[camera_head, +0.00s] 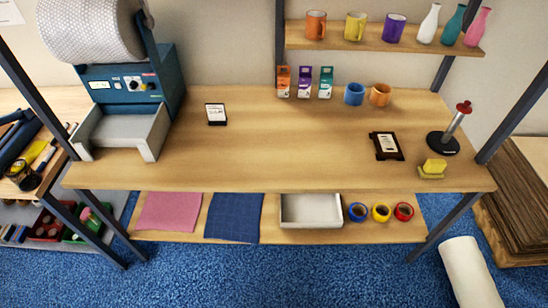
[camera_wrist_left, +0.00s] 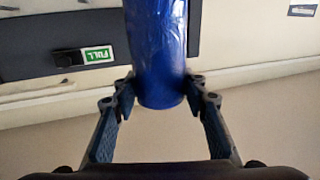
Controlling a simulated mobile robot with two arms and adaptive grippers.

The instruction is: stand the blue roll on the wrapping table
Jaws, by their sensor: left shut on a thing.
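The blue roll (camera_wrist_left: 158,50) shows in the left wrist view as a glossy blue cylinder, its lower end between the fingers and its upper part cut off by the frame. My left gripper (camera_wrist_left: 158,92) is shut on it, one finger on each side. In the head view neither gripper and no blue roll in a gripper is visible. The wrapping table (camera_head: 280,150) spans the middle of the head view, with its centre bare. My right gripper is in neither view.
A blue machine (camera_head: 125,90) with a bubble-wrap roll (camera_head: 92,28) stands at the table's left. Small cartons (camera_head: 305,82), a blue mug (camera_head: 354,94) and an orange mug (camera_head: 380,95) stand at the back.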

